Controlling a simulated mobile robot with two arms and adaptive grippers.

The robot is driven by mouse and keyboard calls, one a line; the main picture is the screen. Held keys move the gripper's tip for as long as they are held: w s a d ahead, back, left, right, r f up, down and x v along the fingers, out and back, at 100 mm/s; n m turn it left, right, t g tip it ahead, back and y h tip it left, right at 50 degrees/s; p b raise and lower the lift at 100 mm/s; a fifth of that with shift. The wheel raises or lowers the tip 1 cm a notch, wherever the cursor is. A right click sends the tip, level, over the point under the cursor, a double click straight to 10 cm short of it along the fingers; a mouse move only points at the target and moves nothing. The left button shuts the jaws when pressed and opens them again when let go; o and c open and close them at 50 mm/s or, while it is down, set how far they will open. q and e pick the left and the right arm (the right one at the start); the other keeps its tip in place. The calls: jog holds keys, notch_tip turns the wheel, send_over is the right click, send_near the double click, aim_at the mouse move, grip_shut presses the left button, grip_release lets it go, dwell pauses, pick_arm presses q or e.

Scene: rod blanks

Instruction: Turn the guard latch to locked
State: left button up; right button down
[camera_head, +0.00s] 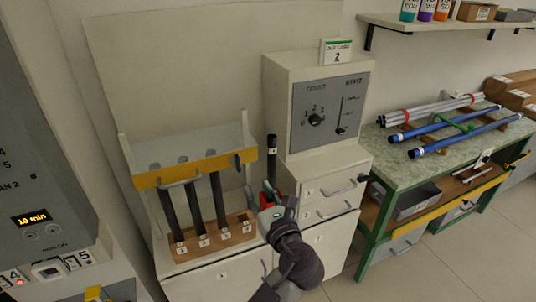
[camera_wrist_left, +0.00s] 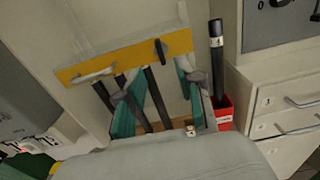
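The guard is a clear panel with a yellow bar (camera_head: 200,168) across the rod rack; the bar also shows in the left wrist view (camera_wrist_left: 125,60). A small dark latch (camera_head: 238,161) sits near the bar's right end, and it points roughly upright in the left wrist view (camera_wrist_left: 160,50). A pale handle (camera_wrist_left: 95,75) is on the bar's left part. My left gripper (camera_head: 273,213) is in front of the rack, below and right of the latch. Its two teal-padded fingers stand apart (camera_wrist_left: 157,90) with nothing held between them. My right gripper is not in view.
Several dark rods (camera_head: 218,195) stand in a wooden rack (camera_head: 215,238) behind the bar. A red holder (camera_wrist_left: 223,112) with a black rod (camera_wrist_left: 216,60) stands right of the rack. A cabinet with a dial panel (camera_head: 330,110) and a green-framed bench (camera_head: 405,172) are farther right.

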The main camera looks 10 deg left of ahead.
aim_at(239, 160)
pick_arm(q)
jog(key=p+x, duration=0.2)
jog(key=x, duration=1.1)
jog(key=shift+s+a+r, duration=0.1)
jog(key=shift+s+a, duration=0.1)
jog(key=shift+w+a, duration=0.3)
jog(key=shift+w, duration=0.15)
grip_shut()
